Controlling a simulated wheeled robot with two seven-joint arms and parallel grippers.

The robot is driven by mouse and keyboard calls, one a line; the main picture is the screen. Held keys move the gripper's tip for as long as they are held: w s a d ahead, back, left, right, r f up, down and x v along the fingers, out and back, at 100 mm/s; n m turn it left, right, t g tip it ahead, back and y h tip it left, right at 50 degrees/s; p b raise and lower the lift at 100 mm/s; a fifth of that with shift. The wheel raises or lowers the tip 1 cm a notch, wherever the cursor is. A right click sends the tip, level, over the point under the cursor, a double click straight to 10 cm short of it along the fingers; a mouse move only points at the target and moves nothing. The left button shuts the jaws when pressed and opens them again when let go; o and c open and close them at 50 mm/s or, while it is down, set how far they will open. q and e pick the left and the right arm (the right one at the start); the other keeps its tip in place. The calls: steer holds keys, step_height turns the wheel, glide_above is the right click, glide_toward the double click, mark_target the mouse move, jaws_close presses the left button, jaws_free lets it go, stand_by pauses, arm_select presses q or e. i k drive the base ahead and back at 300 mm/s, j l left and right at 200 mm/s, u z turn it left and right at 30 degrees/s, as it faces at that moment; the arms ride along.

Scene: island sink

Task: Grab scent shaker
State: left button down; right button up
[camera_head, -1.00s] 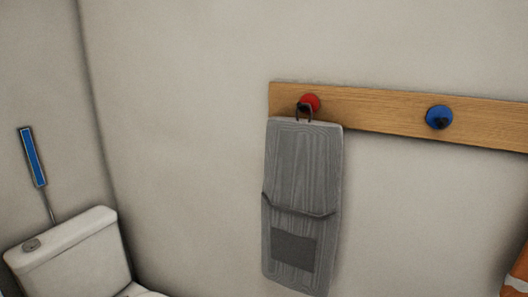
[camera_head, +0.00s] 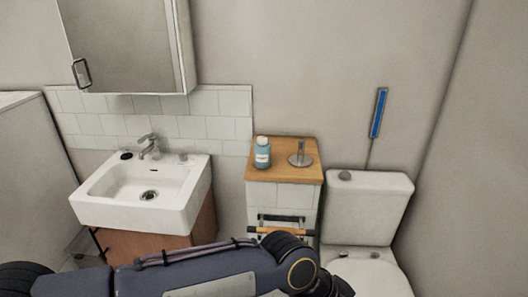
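A small light-blue bottle (camera_head: 262,155) with a white label stands upright on a wooden-topped cabinet (camera_head: 285,172). To its right on the same top stands a shiny metal item (camera_head: 299,155) with a round base. I cannot tell for sure which one is the scent shaker. The arm from the left, mine, crosses the bottom of the view, below and in front of the cabinet. Its gripper is out of view beyond the bottom edge. My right gripper is not in view.
A white sink (camera_head: 145,190) with a tap stands left of the cabinet, under a mirror cabinet (camera_head: 130,45). A toilet (camera_head: 368,205) stands to the right, with a blue-handled item (camera_head: 378,113) on the wall above. A bar (camera_head: 283,232) sits on the cabinet's front.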

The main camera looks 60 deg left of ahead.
mark_target(262, 153)
steer(key=u, duration=2.2)
